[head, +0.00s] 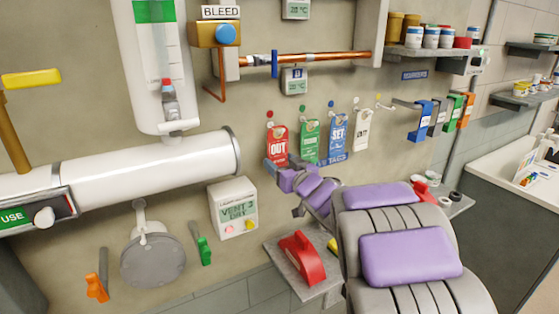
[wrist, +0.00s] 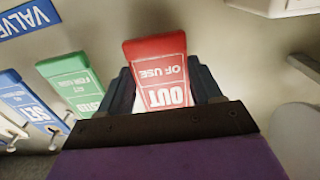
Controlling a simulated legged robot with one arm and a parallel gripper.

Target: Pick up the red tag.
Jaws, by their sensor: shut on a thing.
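The red tag (head: 277,143), marked "OUT", is at the left end of a row of tags on the wall. In the wrist view the red tag (wrist: 158,60) reads "OUT OF USE" upside down and sits between my two dark fingers. My gripper (head: 277,164) is shut on its lower part, with the upper part showing above the fingers. My gripper (wrist: 163,88) hides the tag's bottom end. I cannot tell whether the tag still touches its peg.
A green tag (head: 309,138), a blue tag (head: 338,136) and a white tag (head: 362,130) hang to the right. A Vent 3 box (head: 233,209) is on the wall at lower left. A red object (head: 302,258) stands on a small shelf (head: 283,262) below my arm.

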